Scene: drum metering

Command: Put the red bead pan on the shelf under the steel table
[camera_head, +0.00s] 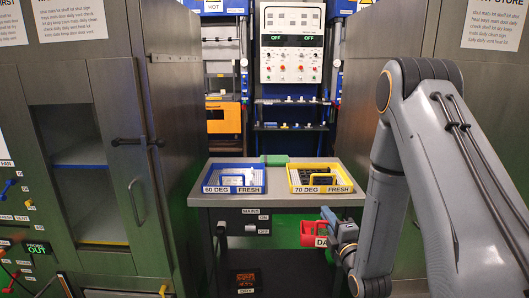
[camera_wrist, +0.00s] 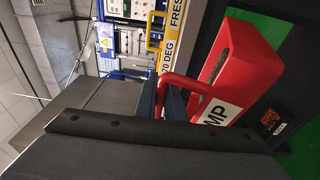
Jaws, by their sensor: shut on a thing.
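The red bead pan (camera_head: 308,235) hangs in front of the right part of the steel table (camera_head: 277,200), below its top. In the wrist view the red pan (camera_wrist: 228,68) is tilted in the picture, and its white label reads "MP", partly hidden. My gripper (camera_head: 328,222) is shut on the pan's red handle (camera_wrist: 185,80). The dark shelf (camera_head: 285,284) is low under the table, partly hidden by my arm. An orange-black patch (camera_head: 246,279) marked "DRY" shows low under the table.
On the table top stand a blue tray (camera_head: 234,190) marked "60 DEG FRESH" and a yellow tray (camera_head: 322,190) marked "70 DEG FRESH". A green block (camera_head: 273,160) is at the back edge. Tall steel cabinets flank the table, the left one (camera_head: 175,120) close to it.

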